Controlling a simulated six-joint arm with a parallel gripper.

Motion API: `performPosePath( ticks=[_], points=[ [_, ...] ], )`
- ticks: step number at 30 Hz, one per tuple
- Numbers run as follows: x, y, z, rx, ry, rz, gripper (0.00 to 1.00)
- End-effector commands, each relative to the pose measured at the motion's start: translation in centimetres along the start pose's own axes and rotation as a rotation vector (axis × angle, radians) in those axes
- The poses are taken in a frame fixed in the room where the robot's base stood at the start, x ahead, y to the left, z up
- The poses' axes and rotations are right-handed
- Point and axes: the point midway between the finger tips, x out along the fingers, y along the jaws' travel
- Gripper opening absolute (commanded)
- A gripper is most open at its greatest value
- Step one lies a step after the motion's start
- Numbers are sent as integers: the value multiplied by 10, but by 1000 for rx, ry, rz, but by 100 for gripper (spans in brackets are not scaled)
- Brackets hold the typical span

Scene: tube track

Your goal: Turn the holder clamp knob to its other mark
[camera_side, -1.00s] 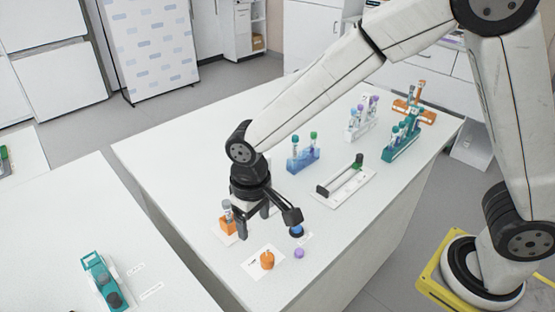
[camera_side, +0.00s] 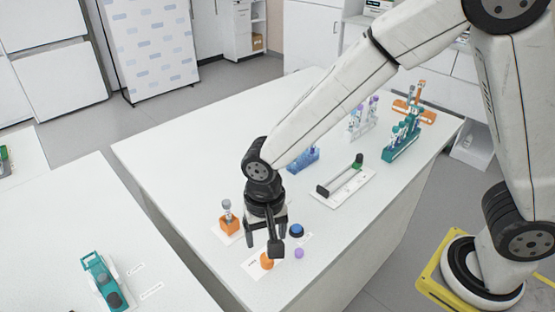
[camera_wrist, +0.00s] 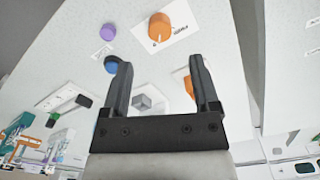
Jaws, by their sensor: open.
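An orange round knob (camera_wrist: 160,27) with a pale pointer line sits on a white plate (camera_wrist: 184,22) with dark lettering, too small to read surely. In the side view the knob (camera_side: 266,261) is at the front of the bench, partly behind my gripper. My gripper (camera_side: 262,238) is above the bench, beside and above the knob. In the wrist view my gripper (camera_wrist: 155,62) has its two fingers apart with nothing between them, and the knob lies beyond the fingertips. I cannot tell which mark the pointer is on.
An orange holder (camera_side: 229,226) with a capped tube stands left of my gripper. A blue knob (camera_side: 296,230) and a purple piece (camera_side: 299,253) lie to its right. A black-ended rail (camera_side: 342,183) and tube racks (camera_side: 402,142) stand farther back.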

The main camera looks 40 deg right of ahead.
Motion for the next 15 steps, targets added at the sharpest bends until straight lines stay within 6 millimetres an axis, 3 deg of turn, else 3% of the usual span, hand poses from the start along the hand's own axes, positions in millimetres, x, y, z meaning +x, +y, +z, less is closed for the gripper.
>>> performPosePath(
  ticks=[15],
  points=[
    [50,1,1,-1,-3,2,78]
  ],
)
